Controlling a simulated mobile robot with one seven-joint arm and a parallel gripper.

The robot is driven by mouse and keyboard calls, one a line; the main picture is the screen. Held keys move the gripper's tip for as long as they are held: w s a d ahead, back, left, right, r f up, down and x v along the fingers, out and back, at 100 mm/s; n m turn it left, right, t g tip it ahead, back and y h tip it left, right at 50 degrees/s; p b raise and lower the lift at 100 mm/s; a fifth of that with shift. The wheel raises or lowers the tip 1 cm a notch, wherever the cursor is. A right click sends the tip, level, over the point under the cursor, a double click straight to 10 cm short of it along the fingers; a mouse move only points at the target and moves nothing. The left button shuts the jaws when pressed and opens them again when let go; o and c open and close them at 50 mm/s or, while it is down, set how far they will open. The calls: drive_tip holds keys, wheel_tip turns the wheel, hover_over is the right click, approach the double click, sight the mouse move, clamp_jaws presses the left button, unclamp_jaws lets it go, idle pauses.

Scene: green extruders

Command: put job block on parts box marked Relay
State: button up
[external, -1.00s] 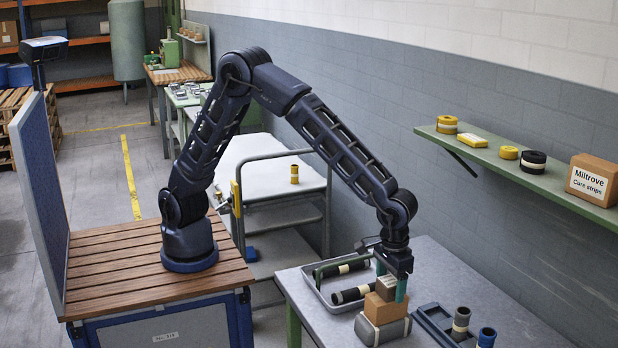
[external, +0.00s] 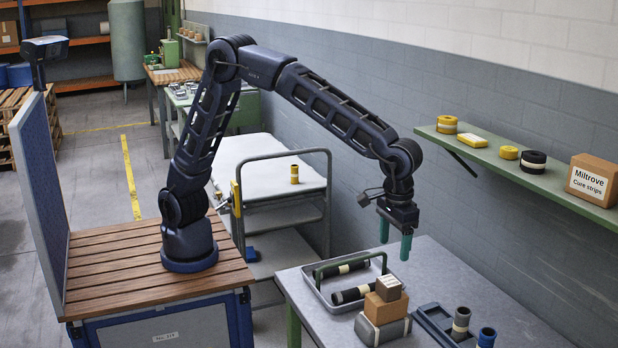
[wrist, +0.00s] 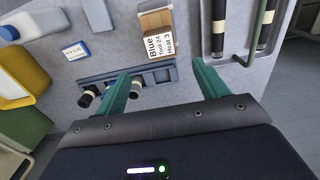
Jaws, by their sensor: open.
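The job block (external: 388,288) is a small brown-grey block with a printed white face, legible in the wrist view (wrist: 159,43) as "Blue Tool 24 Head 3". It rests on a cardboard-brown box (external: 378,310), also seen in the wrist view (wrist: 153,20). No Relay marking can be read on that box. The brown box sits on a grey, rounded case (external: 370,333). My gripper (external: 394,249) is open and empty, above the block and clear of it. In the wrist view its two green fingers (wrist: 160,70) stand apart, with the block beyond them.
A metal tray (external: 318,296) with dark rolls and a green handle lies left of the stack. A blue-grey rack (external: 432,328) with upright tubes stands to the right. A wall shelf (external: 545,180) holds tape rolls and a Miltrove box. The air around my gripper is free.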

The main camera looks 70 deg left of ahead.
drive_tip(key=w+a+r+t, duration=0.1)
drive_tip(key=a+r, duration=0.3)
drive_tip(key=a, duration=0.7)
drive_tip(key=w+a+r+h, duration=0.1)
drive_tip(key=a+r, duration=0.3)
drive_tip(key=a, duration=0.8)
drive_tip(key=w+a+r+t, duration=0.15)
drive_tip(key=a+r, duration=0.25)
drive_tip(key=a, duration=0.7)
drive_tip(key=s+a+r, duration=0.1)
drive_tip(key=s+a, duration=0.3)
drive_tip(key=a, duration=0.4)
drive_tip(key=s+a, duration=0.3)
drive_tip(key=a, duration=0.4)
drive_tip(key=s+a+f+t+y, duration=0.1)
drive_tip(key=s+a+f, duration=0.3)
drive_tip(key=s+a, duration=0.7)
drive_tip(key=shift+s+t, duration=0.55)
drive_tip(key=shift+s, duration=0.25)
